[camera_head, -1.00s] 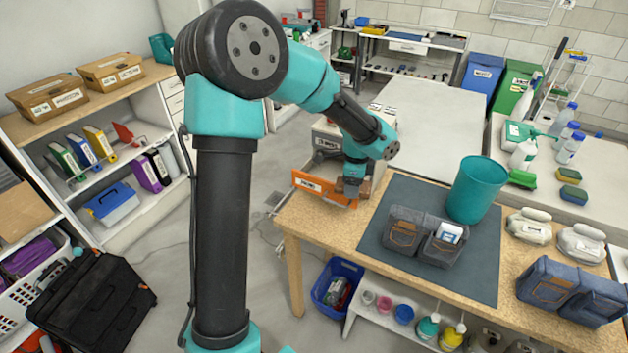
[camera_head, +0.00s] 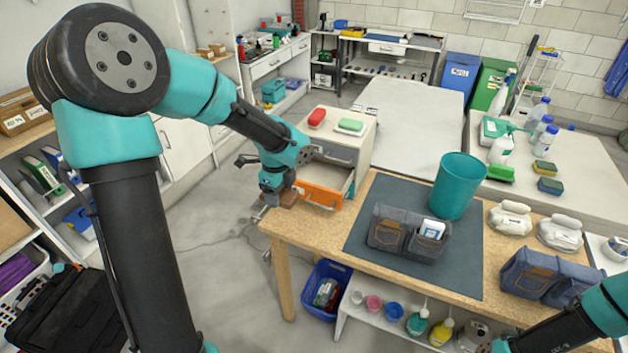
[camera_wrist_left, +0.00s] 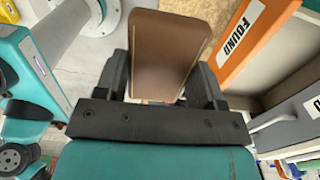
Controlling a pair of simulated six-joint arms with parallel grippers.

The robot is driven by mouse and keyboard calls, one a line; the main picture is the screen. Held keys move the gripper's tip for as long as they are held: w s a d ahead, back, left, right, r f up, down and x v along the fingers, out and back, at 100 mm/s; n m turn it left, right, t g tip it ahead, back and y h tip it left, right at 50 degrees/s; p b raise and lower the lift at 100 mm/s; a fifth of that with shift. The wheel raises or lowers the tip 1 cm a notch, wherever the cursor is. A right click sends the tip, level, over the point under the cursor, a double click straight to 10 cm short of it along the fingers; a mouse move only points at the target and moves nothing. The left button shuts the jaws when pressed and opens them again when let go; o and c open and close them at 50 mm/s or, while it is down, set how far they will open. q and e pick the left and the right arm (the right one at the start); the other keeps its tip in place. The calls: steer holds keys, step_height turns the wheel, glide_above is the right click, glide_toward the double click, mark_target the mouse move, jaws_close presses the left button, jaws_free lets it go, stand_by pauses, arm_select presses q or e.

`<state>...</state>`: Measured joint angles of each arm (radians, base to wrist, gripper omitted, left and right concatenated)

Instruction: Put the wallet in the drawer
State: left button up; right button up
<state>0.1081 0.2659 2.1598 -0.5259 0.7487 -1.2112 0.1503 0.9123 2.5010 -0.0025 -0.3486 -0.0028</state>
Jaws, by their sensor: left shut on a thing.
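The wallet (camera_wrist_left: 168,52) is a flat brown piece gripped between the fingers of my left gripper (camera_wrist_left: 165,85). In the head view the left gripper (camera_head: 277,196) is at the left of the open drawer (camera_head: 318,197), near the table's left corner, with the brown wallet (camera_head: 287,199) just under it. The drawer has an orange front marked FOUND and is pulled out of a small cabinet. In the left wrist view the orange drawer front (camera_wrist_left: 240,45) is just right of the wallet, and they look apart.
The cabinet (camera_head: 361,133) behind the drawer carries a red and a green item on top. My right arm shows at the lower right.

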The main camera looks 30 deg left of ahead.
arm_select(q)
glide_above(308, 180)
steer(key=shift+f, duration=1.15)
steer(key=shift+f, duration=2.35)
steer(key=shift+f, duration=0.15)
steer(key=o, duration=0.7)
step_height(308, 180, up, 12)
steer(key=shift+r, duration=0.15)
